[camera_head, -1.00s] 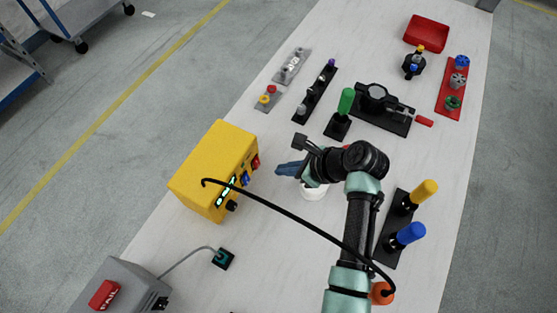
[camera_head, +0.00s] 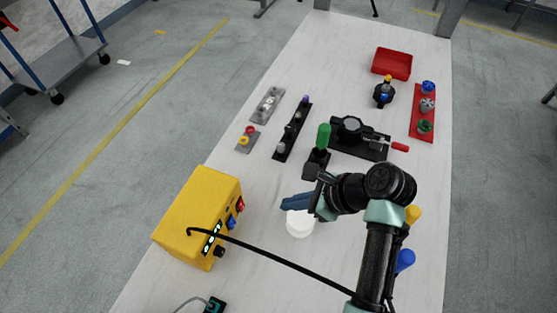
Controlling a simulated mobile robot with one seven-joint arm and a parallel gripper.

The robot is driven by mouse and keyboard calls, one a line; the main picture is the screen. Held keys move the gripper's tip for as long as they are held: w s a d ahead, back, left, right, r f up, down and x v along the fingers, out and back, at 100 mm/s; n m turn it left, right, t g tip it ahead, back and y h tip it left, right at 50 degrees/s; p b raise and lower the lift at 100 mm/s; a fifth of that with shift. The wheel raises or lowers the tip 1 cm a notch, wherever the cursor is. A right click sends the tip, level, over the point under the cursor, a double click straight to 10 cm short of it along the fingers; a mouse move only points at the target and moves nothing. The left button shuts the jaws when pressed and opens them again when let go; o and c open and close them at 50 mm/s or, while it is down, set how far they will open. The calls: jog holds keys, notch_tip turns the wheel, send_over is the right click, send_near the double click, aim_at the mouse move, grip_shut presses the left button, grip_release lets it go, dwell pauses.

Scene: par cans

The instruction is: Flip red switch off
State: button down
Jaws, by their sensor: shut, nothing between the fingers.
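The red switch (camera_head: 240,205) sits on the right-hand face of the yellow box (camera_head: 195,205). A blue switch (camera_head: 232,221) and a black knob (camera_head: 219,251) are on the same face, with green lit displays beside them. Whether the red switch is on or off is too small to tell. My gripper (camera_head: 284,203) has blue fingers, which are shut and empty. They point left toward the box face, with a clear gap to the red switch. A white round object (camera_head: 300,222) shows just below the fingers.
A black cable crosses in front of the box to my arm. Behind stand a green-handled lever (camera_head: 323,137), a black clamp with a red tip (camera_head: 360,138), button plates (camera_head: 248,138) and a red tray (camera_head: 392,64). Blue and yellow handles are partly hidden by my arm.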

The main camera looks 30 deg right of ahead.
jog(key=n, duration=0.2)
jog(key=n+b, duration=0.1)
jog(key=n, duration=0.1)
jog(key=shift+s+f, duration=0.1)
jog(key=shift+f, duration=0.25)
jog(key=n, duration=0.2)
jog(key=n+b, duration=0.1)
jog(key=n, duration=0.2)
jog(key=shift+s+d+f+n+b, duration=0.15)
jog(key=shift+s+f+n+b, duration=0.05)
jog(key=shift+f+n+b, duration=0.1)
jog(key=n, duration=0.2)
jog(key=n+b, duration=0.1)
jog(key=n, duration=0.1)
jog(key=shift+s+f+n, duration=0.15)
jog(key=shift+f+n, duration=0.05)
jog(key=shift+n, duration=0.2)
jog(key=n, duration=0.3)
jog(key=shift+s+d+b, duration=0.1)
jog(key=shift+s+b, duration=0.05)
jog(key=shift+b, duration=0.25)
jog(key=shift+f, duration=0.1)
